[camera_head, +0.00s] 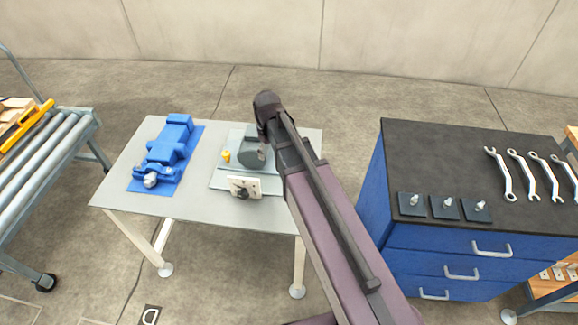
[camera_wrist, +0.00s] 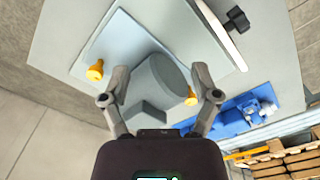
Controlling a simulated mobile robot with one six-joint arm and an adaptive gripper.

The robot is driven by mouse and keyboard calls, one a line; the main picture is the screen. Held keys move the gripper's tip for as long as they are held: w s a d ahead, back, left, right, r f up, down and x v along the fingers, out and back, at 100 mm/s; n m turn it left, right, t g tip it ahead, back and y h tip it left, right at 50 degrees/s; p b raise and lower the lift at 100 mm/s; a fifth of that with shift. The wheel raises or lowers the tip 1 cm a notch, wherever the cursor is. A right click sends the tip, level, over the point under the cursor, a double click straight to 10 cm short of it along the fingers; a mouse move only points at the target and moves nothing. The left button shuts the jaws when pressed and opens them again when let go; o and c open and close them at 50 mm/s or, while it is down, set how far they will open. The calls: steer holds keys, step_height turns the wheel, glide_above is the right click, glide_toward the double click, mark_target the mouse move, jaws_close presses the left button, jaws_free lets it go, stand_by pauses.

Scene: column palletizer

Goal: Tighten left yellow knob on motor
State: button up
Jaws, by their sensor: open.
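The grey motor (camera_head: 249,156) sits on a light plate on a grey table. A yellow knob (camera_head: 226,156) shows at its left side. In the wrist view the motor (camera_wrist: 160,80) lies between my open fingers. The yellow knob on the vise side (camera_wrist: 191,97) shows just inside the right finger; contact cannot be told. A second yellow knob (camera_wrist: 95,70) stands on the plate at the left, outside the left finger; it is hidden in the head view. My gripper (camera_wrist: 160,72) is open and empty over the motor; my arm hides it in the head view.
A blue vise (camera_head: 168,155) stands left of the motor. A white panel with a black knob (camera_head: 243,187) stands at the plate's near edge. A blue drawer cabinet (camera_head: 450,240) with wrenches is at right, a roller conveyor (camera_head: 40,150) at far left. The table's front strip is clear.

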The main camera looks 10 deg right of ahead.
steer(key=s+d+f+m, duration=0.1)
steer(key=s+d+m, duration=0.2)
steer(key=s, duration=0.3)
steer(key=shift+s+d+b, duration=0.25)
steer(key=shift+d+b, duration=0.15)
steer(key=shift+d, duration=0.4)
steer(key=s+d+m, duration=0.2)
steer(key=s+d, duration=0.1)
steer(key=s, duration=0.2)
steer(key=shift+s+m, duration=0.15)
steer(key=shift+m, duration=0.15)
steer(key=shift+d, duration=0.1)
stand_by(1.7)
